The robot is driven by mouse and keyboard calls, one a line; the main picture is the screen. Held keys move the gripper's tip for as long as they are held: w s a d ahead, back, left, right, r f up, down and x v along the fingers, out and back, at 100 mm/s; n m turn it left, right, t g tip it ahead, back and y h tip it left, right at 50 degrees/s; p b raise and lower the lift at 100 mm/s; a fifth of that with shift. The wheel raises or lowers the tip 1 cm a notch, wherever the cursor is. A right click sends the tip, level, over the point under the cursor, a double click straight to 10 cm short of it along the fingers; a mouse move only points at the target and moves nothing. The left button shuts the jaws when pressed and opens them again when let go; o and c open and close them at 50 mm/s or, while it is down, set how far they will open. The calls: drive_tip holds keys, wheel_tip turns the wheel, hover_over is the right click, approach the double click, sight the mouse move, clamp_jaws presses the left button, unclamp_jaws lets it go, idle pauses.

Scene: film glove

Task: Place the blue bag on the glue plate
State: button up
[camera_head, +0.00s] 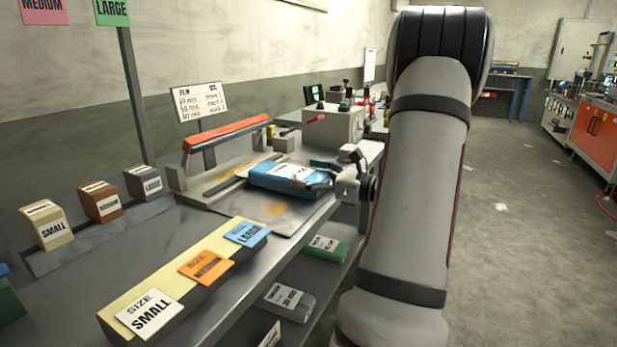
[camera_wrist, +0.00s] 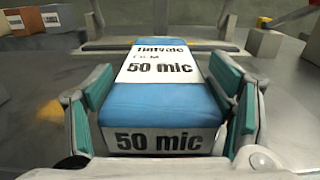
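The blue bag (camera_head: 283,176), a soft block with a white label, is over the stained metal glue plate (camera_head: 262,212) on the bench. In the wrist view the blue bag (camera_wrist: 165,105) reads "50 mic" and points away from me. My gripper (camera_head: 328,176) is at the bag's right end, with one finger on each side. Whether the bag's underside touches the plate is hidden.
A sealer with an orange bar (camera_head: 226,132) stands behind the plate. Size cards lie on a wedge (camera_head: 190,268) in front; small boxes (camera_head: 100,201) stand at left. A lower shelf holds a green bag (camera_head: 325,247) and a grey bag (camera_head: 285,300).

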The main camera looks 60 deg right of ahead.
drive_tip(key=o, duration=0.3)
drive_tip(key=s, duration=0.4)
drive_tip(key=s+p, duration=0.1)
drive_tip(key=s, duration=0.3)
drive_tip(key=s+d, duration=0.1)
drive_tip(key=s, duration=0.3)
drive_tip(key=shift+p, duration=0.4)
drive_tip(key=shift+s, duration=0.1)
